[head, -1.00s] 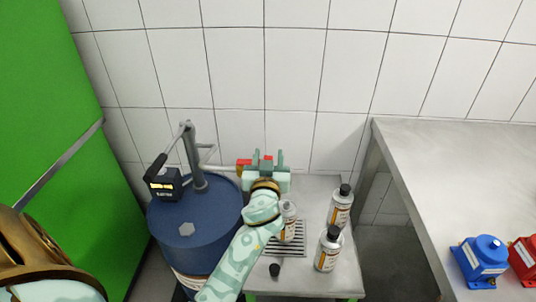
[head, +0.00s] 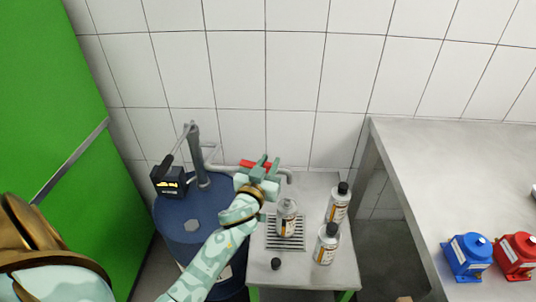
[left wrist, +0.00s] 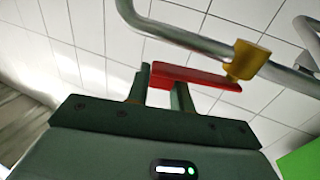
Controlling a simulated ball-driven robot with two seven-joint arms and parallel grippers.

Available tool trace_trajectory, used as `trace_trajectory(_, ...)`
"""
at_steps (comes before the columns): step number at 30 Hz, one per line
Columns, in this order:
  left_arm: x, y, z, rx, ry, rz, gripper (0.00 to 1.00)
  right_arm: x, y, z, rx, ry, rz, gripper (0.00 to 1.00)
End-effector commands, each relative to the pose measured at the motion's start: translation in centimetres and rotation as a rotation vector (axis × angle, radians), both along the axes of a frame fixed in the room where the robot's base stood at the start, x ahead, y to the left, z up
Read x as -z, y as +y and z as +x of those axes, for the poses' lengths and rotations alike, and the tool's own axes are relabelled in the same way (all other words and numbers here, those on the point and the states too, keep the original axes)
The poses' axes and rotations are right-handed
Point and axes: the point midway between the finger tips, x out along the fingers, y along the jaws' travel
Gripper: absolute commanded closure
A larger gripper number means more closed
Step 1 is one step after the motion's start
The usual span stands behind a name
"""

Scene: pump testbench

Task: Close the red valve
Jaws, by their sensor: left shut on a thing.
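The red valve handle (head: 250,163) shows as a red bar by the pipe above the blue drum, in front of the tiled wall. In the left wrist view the red handle (left wrist: 200,75) is a flat lever running from the brass valve body (left wrist: 247,60) to between my fingers, roughly along the metal pipe. My left gripper (head: 265,165) is shut on the handle's free end. In the left wrist view its fingers (left wrist: 160,88) stand on either side of the lever. In the head view the gripper hides part of the handle and valve. My right gripper is out of view.
A blue drum (head: 190,225) with a black meter (head: 167,182) stands left. A small table holds several bottles, one (head: 286,218) on a drain grate (head: 285,243), and a black cap (head: 276,264). A steel bench (head: 450,170) at right carries blue (head: 467,257) and red (head: 517,256) units.

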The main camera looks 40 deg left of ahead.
Motion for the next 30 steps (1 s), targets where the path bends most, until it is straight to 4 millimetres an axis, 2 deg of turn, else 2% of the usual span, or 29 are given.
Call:
trace_trajectory(1,-0.7,0.1,-0.5,0.045,0.002,0.004,1.0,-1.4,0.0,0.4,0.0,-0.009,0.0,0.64)
trace_trajectory(3,-0.7,0.0,-0.9,0.111,0.003,0.005,1.0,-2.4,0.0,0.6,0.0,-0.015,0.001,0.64)
trace_trajectory(12,-0.4,0.1,-2.9,0.396,0.006,0.007,1.0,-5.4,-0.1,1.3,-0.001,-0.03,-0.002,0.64)
trace_trajectory(18,-0.1,0.4,-4.1,0.575,0.005,0.007,1.0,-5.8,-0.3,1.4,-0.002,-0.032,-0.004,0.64)
trace_trajectory(30,0.2,1.1,-5.7,0.82,0.003,0.003,1.0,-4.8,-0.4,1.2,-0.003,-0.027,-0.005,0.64)
